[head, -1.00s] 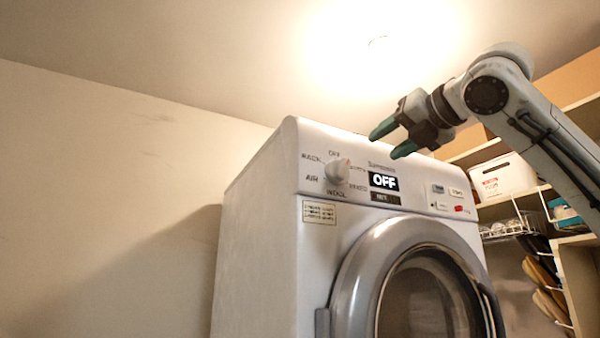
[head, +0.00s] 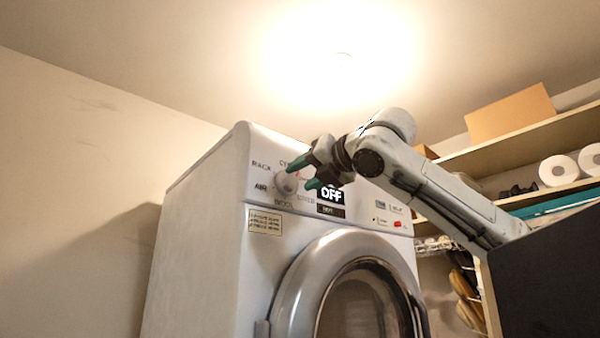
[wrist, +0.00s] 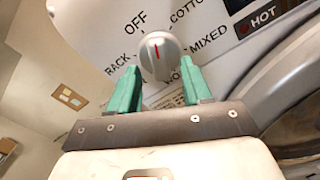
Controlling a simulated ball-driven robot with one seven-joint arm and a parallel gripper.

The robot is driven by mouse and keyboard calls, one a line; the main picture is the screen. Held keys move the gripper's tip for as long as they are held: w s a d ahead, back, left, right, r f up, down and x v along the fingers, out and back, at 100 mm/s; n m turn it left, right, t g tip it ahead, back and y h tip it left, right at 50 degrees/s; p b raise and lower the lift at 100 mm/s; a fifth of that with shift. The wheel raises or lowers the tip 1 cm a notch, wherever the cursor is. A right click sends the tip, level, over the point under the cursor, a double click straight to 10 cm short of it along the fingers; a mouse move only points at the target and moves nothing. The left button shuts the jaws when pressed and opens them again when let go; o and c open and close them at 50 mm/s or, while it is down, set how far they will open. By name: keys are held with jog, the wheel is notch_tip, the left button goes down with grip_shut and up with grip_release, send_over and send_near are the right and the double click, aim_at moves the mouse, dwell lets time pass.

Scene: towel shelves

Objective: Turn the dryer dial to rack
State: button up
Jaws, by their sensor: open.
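The white dryer (head: 200,235) stands in the middle of the head view. Its round white dial (head: 286,183) is at the left of the control panel, with labels around it. The display (head: 330,197) reads OFF. In the wrist view the dial (wrist: 160,55) shows a red line running nearly upright, and the RACK label (wrist: 117,65) is to its left, below OFF. My gripper (head: 298,176) is open, with green fingers pointing at the dial. In the wrist view the fingertips (wrist: 160,72) lie left and right of the dial's lower part; contact cannot be told.
Shelves (head: 530,140) with paper rolls (head: 560,169) and a cardboard box (head: 510,112) stand at the right. A dark panel (head: 550,280) fills the lower right. The dryer's round door (head: 350,290) is below the panel. The wall at left is bare.

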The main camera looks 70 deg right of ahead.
jog(key=shift+x, duration=0.85)
grip_shut()
